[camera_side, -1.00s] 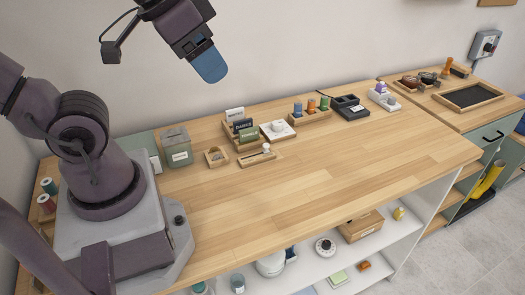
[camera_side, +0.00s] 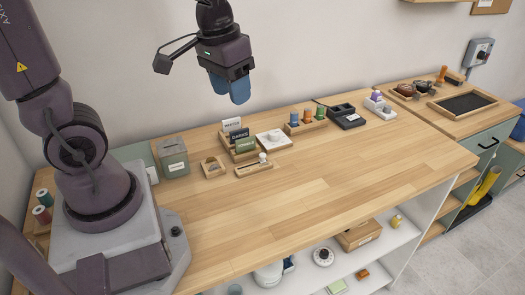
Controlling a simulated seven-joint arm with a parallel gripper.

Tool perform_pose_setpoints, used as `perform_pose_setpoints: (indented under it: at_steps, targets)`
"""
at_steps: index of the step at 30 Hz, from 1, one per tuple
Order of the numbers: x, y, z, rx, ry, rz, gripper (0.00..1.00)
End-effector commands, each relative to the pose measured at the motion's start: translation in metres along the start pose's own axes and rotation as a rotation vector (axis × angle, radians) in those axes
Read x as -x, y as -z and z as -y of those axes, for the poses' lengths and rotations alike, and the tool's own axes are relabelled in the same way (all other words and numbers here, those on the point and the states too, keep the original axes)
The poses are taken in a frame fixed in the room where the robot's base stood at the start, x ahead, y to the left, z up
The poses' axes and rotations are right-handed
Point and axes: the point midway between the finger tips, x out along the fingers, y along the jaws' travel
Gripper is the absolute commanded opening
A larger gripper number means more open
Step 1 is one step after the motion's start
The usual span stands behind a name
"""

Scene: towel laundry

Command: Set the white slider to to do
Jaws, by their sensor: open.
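The white slider (camera_side: 263,158) is a small pale knob standing near the right end of a low wooden block (camera_side: 254,168) on the bench. Any lettering on that block is too small to read. My gripper (camera_side: 230,94), with blue fingers, hangs in the air well above the bench, over the area behind the block. It is open, with nothing seen between its fingers, and touches nothing.
Behind the slider block stand several label cards (camera_side: 235,135) in a wooden holder and a white-topped tile (camera_side: 274,140). A green-grey box (camera_side: 173,157) and a small wooden tray (camera_side: 213,167) stand to its left. The bench (camera_side: 330,190) in front is clear.

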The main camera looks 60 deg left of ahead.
Motion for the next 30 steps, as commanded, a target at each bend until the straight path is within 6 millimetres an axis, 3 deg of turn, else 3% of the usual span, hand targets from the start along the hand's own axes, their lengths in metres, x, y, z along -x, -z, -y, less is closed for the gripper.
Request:
perform_pose_setpoints:
  at_steps: [6, 15, 17, 20, 26, 30]
  targets:
    - [-0.063, 0.047, 0.033, 0.284, 0.034, 0.142, 0.45]
    - [-0.149, 0.094, 0.079, 0.691, 0.1, 0.205, 0.45]
    - [-0.157, 0.106, 0.084, 0.77, 0.106, 0.182, 0.45]
    - [-0.15, 0.122, 0.085, 0.866, 0.096, 0.127, 0.45]
    - [-0.16, 0.119, 0.085, 0.915, 0.1, 0.126, 0.45]
    - [-0.183, 0.115, 0.085, 0.912, 0.101, 0.131, 0.45]
